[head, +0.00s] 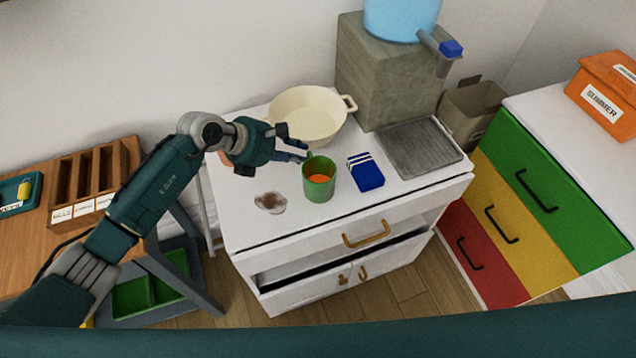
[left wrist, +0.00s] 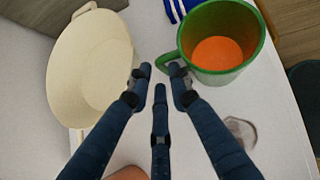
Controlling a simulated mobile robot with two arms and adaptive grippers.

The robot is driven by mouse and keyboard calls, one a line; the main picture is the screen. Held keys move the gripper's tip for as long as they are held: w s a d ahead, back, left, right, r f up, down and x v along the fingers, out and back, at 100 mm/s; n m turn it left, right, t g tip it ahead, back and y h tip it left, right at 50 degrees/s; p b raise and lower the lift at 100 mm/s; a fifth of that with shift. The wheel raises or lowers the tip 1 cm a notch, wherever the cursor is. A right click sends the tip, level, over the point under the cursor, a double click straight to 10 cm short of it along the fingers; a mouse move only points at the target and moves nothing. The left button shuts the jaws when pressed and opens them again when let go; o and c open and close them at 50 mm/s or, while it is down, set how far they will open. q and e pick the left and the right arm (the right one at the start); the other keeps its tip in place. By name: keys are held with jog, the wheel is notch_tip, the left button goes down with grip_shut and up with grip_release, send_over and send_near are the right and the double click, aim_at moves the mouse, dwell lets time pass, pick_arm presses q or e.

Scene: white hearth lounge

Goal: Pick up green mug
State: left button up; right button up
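The green mug (head: 319,181) stands upright on the white cabinet top, with orange showing inside. In the left wrist view the mug (left wrist: 222,75) is at the upper right, its handle toward my fingers. My left gripper (head: 299,150) is just behind and left of the mug in the head view. In the left wrist view my left gripper (left wrist: 160,75) has its three fingers apart with nothing held. The right fingertip overlaps the handle in the picture; I cannot tell whether it touches. My right gripper is not in view.
A cream pot (head: 309,116) stands behind the mug. A blue striped packet (head: 366,172) is close on the right, beside a grey ribbed tray (head: 420,148). A brown-stained clear piece (head: 270,202) lies to the left. A stone-like block (head: 385,75) stands at the back.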

aim_at(308, 156)
pick_arm(q)
jog(key=b+x, duration=0.2)
jog(key=x, duration=0.2)
jog(key=shift+a+f, duration=0.1)
jog(key=shift+f, duration=0.15)
jog(key=shift+w+d+f+b, duration=0.1)
jog(key=shift+d+b, duration=0.1)
jog(key=shift+b, duration=0.15)
jog(key=shift+c, duration=0.2)
grip_shut()
jog(key=shift+r, duration=0.2)
